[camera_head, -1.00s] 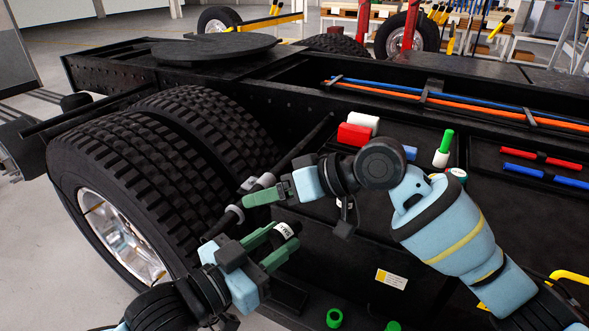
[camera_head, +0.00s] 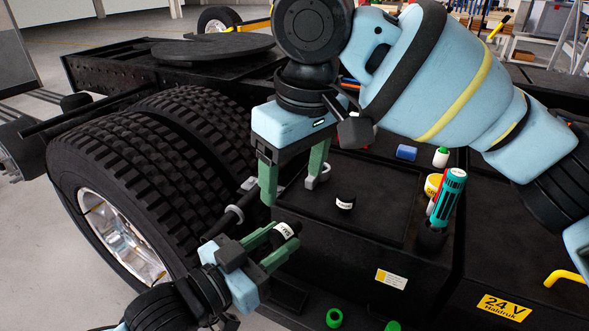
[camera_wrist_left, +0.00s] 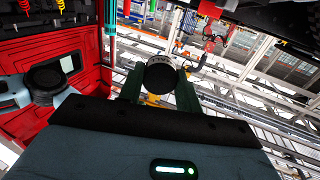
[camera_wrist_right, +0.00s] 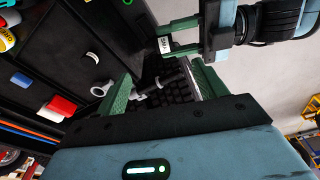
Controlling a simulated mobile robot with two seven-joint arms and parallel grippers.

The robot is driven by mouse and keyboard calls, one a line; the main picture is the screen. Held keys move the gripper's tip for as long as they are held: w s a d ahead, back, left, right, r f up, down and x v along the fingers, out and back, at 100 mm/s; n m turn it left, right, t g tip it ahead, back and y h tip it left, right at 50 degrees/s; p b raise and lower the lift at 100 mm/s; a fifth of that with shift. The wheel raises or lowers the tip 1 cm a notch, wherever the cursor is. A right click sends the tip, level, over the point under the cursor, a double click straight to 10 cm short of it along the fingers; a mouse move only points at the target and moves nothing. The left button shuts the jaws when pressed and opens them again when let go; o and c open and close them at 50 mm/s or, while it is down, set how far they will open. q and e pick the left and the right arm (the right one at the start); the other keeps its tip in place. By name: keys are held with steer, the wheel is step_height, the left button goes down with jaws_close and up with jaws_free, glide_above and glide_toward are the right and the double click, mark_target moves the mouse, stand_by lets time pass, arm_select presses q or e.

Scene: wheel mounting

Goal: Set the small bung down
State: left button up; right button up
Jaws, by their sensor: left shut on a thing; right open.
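A small black bung with a white lettered band (camera_head: 285,230) is between the fingers of my left gripper (camera_head: 286,235), which is shut on it, above the deck's lower left edge. The left wrist view shows its round dark end (camera_wrist_left: 160,76) between the fingertips; it also shows in the right wrist view (camera_wrist_right: 165,45). A second black piece with a white label (camera_head: 345,203) stands on the dark deck panel to the right. My right gripper (camera_head: 291,192) is open and empty, above and just beyond the left gripper, fingers pointing down.
Large black tyres (camera_head: 150,160) stand on the left. A dark rod with a grey end (camera_head: 233,214) and a grey ring-shaped part (camera_head: 320,177) are near the grippers. A teal cylinder (camera_head: 447,200) stands on the right. The deck panel around the labelled piece is mostly bare.

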mark_target(287, 226)
steer(key=f, duration=0.4)
steer(key=a+f, duration=0.1)
steer(key=f, duration=0.3)
steer(key=w+f, duration=0.1)
steer(key=f, duration=0.3)
steer(key=shift+w+a, duration=0.1)
steer(key=shift+a, duration=0.1)
steer(key=shift+c, duration=0.4)
steer(key=c, duration=0.7)
arm_select(q)
steer(key=o, duration=1.2)
steer(key=shift+c, duration=0.2)
arm_select(e)
steer(key=shift+c, duration=0.9)
